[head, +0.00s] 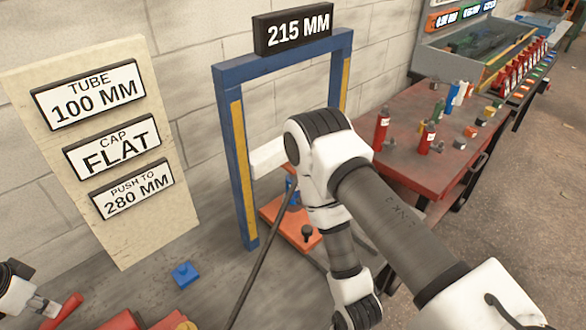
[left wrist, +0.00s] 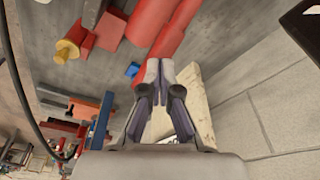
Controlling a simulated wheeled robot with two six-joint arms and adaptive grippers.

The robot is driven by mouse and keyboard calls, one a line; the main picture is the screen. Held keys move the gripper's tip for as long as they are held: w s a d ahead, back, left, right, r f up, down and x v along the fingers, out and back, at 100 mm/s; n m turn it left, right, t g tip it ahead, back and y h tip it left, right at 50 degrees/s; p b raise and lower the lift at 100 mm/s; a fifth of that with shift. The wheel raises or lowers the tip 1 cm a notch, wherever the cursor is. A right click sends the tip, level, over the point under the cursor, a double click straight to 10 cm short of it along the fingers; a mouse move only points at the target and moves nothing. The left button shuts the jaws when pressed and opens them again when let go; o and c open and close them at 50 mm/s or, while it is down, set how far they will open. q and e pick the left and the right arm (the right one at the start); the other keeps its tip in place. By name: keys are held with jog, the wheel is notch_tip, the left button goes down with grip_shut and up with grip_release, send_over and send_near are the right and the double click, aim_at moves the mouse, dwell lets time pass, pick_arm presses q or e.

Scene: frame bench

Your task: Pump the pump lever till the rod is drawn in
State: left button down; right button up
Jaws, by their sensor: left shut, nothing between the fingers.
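My left gripper (head: 40,306) is at the bottom left of the head view, beside a slim red bar (head: 67,310) that looks like the pump lever. In the left wrist view my left gripper (left wrist: 160,70) is shut and empty. Its tips overlap a thick red bar (left wrist: 168,40) there; I cannot tell whether they touch it. A blue frame (head: 238,170) with a "215 MM" sign (head: 293,30) stands at the wall. I cannot make out the rod; my right arm covers part of the frame. My right gripper is out of view.
A board (head: 150,215) with "TUBE 100 MM", "CAP FLAT" and "PUSH TO 280 MM" leans at the left. A small blue block (head: 185,274) lies before it. A dark hose or bar (head: 262,258) runs forward from the frame. A red table (head: 455,175) with bottles stands right.

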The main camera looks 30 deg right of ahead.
pick_arm(q)
notch_tip(320, 180, down, 9)
jog(key=b, duration=0.7)
jog(key=shift+r+p, duration=0.45)
jog(key=shift+r, duration=0.25)
notch_tip(320, 180, up, 7)
jog(key=p, duration=0.6)
jog(key=shift+r, duration=0.5)
jog(key=shift+f, duration=0.25)
notch_tip(320, 180, down, 8)
jog(key=b, duration=0.7)
jog(key=shift+d+f, duration=0.1)
jog(key=shift+f, duration=0.1)
notch_tip(320, 180, up, 9)
jog(key=p, duration=0.6)
jog(key=shift+f+p, duration=0.2)
jog(key=shift+p, duration=0.2)
